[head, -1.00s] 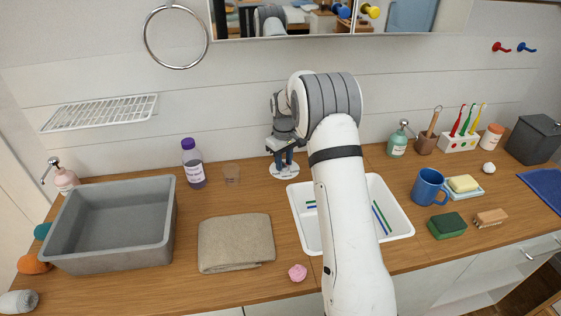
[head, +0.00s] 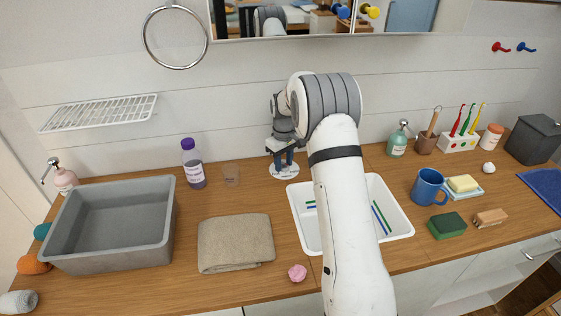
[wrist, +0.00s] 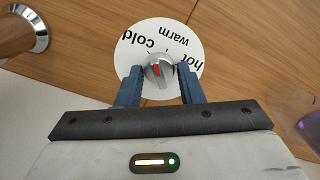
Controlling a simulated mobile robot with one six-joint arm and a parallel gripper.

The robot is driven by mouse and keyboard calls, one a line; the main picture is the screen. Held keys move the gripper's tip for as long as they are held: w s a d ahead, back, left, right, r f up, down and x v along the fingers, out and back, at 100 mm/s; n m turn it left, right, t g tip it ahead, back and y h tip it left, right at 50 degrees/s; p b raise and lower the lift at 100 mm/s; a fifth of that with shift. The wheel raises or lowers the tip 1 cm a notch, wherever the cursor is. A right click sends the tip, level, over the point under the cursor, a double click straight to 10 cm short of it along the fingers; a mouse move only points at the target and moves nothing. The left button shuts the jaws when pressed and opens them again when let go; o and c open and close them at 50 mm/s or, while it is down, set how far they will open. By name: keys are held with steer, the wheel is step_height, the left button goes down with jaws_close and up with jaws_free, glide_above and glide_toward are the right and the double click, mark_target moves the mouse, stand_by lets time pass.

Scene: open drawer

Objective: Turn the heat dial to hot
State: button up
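The heat dial (wrist: 157,74) is a silver knob with a red pointer on a round white plate (wrist: 140,27) lettered cold, warm and hot. In the wrist view the red pointer points up and slightly left, between cold and warm. My gripper (wrist: 159,72) has its two blue fingers on opposite sides of the knob, close against it, and looks shut on it. In the head view my gripper (head: 284,160) points down over the white plate (head: 284,173) at the back of the counter, and the fingers mostly hide the knob.
A white sink (head: 397,205) lies in front of the dial, partly behind my arm. A folded towel (head: 235,243) and grey basin (head: 110,222) are nearer. A blue mug (head: 428,187) stands right.

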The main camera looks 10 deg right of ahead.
mark_target(284, 163)
steer(key=o, duration=0.3)
steer(key=shift+r, duration=0.1)
step_height(284, 163, up, 8)
steer(key=shift+w+f, duration=0.1)
steer(key=shift+f, duration=0.15)
steer(key=shift+r, duration=0.15)
